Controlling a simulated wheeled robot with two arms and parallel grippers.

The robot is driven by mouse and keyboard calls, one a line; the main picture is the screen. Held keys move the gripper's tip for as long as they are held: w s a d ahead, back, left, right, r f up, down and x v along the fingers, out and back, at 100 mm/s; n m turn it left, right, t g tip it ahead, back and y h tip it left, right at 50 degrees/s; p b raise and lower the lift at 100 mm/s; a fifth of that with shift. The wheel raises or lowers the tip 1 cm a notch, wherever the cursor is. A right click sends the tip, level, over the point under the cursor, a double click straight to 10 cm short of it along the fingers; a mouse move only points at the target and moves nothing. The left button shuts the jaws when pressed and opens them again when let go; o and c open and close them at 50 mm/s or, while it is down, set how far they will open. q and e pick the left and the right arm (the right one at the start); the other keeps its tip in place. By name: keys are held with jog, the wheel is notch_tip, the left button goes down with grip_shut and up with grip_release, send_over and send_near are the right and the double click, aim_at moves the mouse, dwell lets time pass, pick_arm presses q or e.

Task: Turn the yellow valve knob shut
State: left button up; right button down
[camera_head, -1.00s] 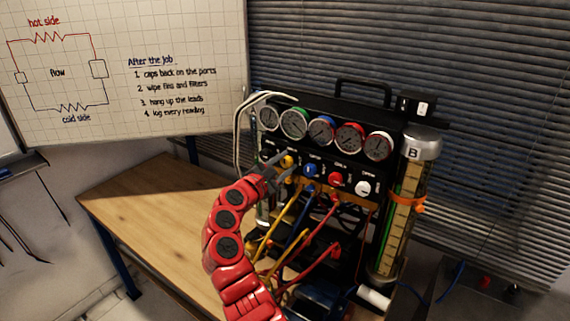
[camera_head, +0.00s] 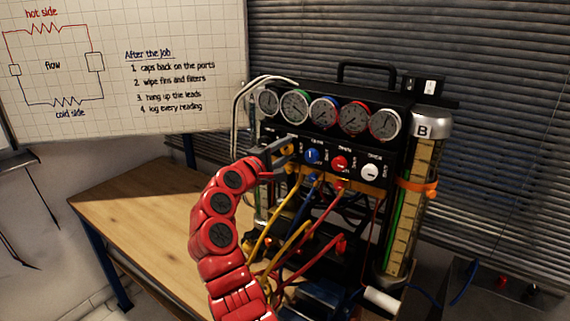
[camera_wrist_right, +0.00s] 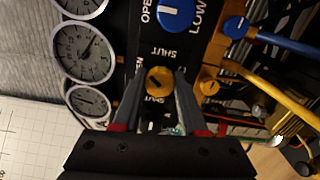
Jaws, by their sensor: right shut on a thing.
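The yellow valve knob (camera_wrist_right: 158,81) is on the black front panel, between my right gripper's two fingers in the wrist view. My right gripper (camera_wrist_right: 160,92) is shut on it, a finger on each side. A dark mark shows on the knob's face, and a "SHUT" label lies close below it. In the head view my right gripper (camera_head: 287,149) is at the left end of the knob row and hides much of the knob. My left gripper is not in view.
Blue (camera_head: 312,156), red (camera_head: 340,163) and white (camera_head: 370,172) knobs sit to the right. Gauges (camera_head: 323,112) line the panel above. Coloured hoses (camera_head: 270,220) hang close below my gripper. A glass cylinder (camera_head: 411,215) stands at the right. The wooden table (camera_head: 130,205) is clear at left.

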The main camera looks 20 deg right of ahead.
jog(key=m+b, duration=0.1)
jog(key=m, duration=0.1)
jog(key=m+b, duration=0.1)
jog(key=b, duration=0.1)
jog(key=m+b, duration=0.2)
jog(key=shift+f+m, duration=0.3)
jog(key=shift+r+m+b, duration=0.1)
jog(key=shift+m+b, duration=1.55)
jog(key=shift+m, duration=0.55)
jog(key=shift+c, duration=2.2)
grip_release()
jog(key=shift+r, duration=0.1)
jog(key=b+v, duration=0.2)
jog(key=v, duration=1.5)
jog(key=shift+a, duration=0.25)
